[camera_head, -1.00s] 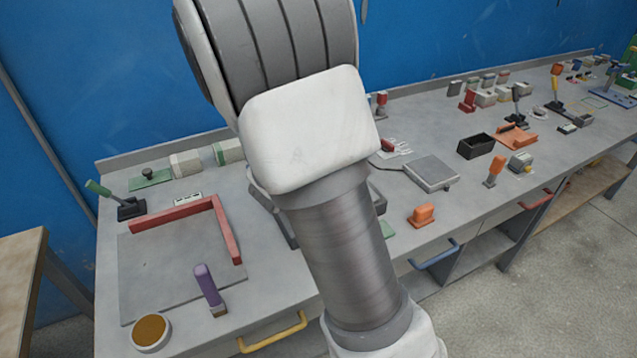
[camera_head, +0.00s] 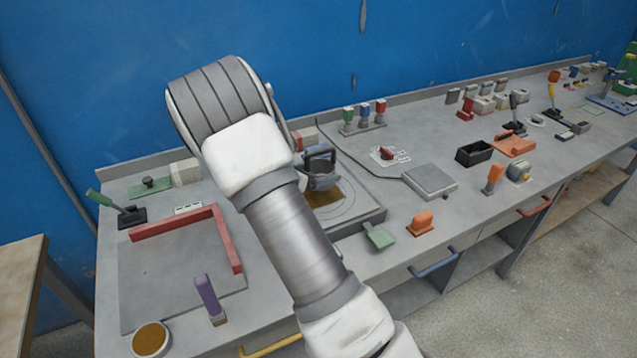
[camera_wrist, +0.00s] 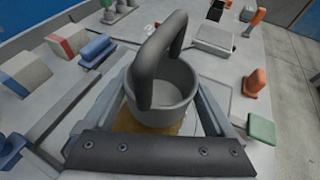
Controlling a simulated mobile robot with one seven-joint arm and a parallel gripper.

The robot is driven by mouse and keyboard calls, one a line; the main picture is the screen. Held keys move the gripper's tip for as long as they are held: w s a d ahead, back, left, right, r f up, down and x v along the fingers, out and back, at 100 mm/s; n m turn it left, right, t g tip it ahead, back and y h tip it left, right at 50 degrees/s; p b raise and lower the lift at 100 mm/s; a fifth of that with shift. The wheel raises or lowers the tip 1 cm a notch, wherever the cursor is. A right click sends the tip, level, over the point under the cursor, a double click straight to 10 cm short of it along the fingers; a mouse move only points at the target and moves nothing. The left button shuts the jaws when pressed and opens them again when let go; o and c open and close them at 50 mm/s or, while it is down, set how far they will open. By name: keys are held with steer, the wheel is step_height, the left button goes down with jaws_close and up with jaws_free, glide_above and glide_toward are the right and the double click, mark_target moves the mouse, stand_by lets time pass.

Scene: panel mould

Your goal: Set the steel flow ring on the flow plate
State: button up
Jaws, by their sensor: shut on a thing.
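The steel flow ring (camera_wrist: 175,102) is a grey cup-like ring with a tall dark arched handle. In the head view the ring (camera_head: 321,181) is over the flow plate (camera_head: 366,214), a grey square plate with circle lines and a brown-gold middle patch. The patch also shows below the ring in the wrist view. My gripper (camera_wrist: 160,82) is shut on the ring, with a finger on each side. The ring looks upright. I cannot tell whether its bottom touches the plate. My arm hides the plate's left part in the head view.
A green scraper (camera_head: 379,237) lies at the plate's front right corner, and an orange block (camera_head: 421,222) stands beyond it. A rack with green, blue and red handles (camera_head: 364,118) stands behind. A grey square pad (camera_head: 430,181) lies to the right.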

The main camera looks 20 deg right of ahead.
steer(key=shift+w+a+f, duration=0.1)
steer(key=shift+w+f, duration=0.2)
steer(key=shift+f, duration=1.85)
steer(key=shift+f+b, duration=0.25)
steer(key=shift+b, duration=0.05)
steer(key=o, duration=1.3)
steer(key=shift+r, duration=0.1)
